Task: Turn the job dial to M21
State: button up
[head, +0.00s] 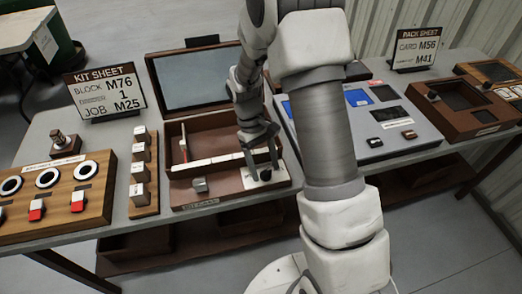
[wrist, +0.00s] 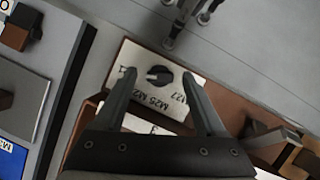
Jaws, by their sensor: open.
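The job dial (wrist: 160,75) is a round black knob with a pale pointer mark, on a white plate (wrist: 174,107) with printed labels. Readable labels include M25 and M27; others are partly hidden by my fingers. The pointer mark lies toward the left in the wrist view. My gripper (wrist: 157,78) is open, with one finger on each side of the dial; whether they touch it I cannot tell. In the head view my gripper (head: 262,160) is over the dial (head: 266,174), at the front right corner of the brown open case.
The kit sheet (head: 104,91) reads BLOCK M76, 1, JOB M25. The brown case (head: 187,133) has a raised dark lid behind. A wooden panel with dials (head: 95,200) is left; a grey panel (head: 345,140) is right. A pack sheet (head: 416,48) stands at the back.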

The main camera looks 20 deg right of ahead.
jog(key=p+v, duration=0.2)
jog(key=v, duration=1.5)
jog(key=shift+w, duration=0.15)
jog(key=shift+a, duration=0.1)
jog(key=s+d+r+m+t, duration=0.2)
jog(key=s+r+t, duration=0.3)
jog(key=s+r, duration=0.6)
jog(key=s+r+m+t+y, duration=0.1)
jog(key=s+t, duration=0.3)
jog(key=s, duration=0.6)
jog(key=shift+d+r+m+t+y+p, duration=0.3)
jog(key=shift+d+r+m+p, duration=0.05)
jog(key=shift+r+m, duration=0.35)
jog(key=shift+s, duration=0.1)
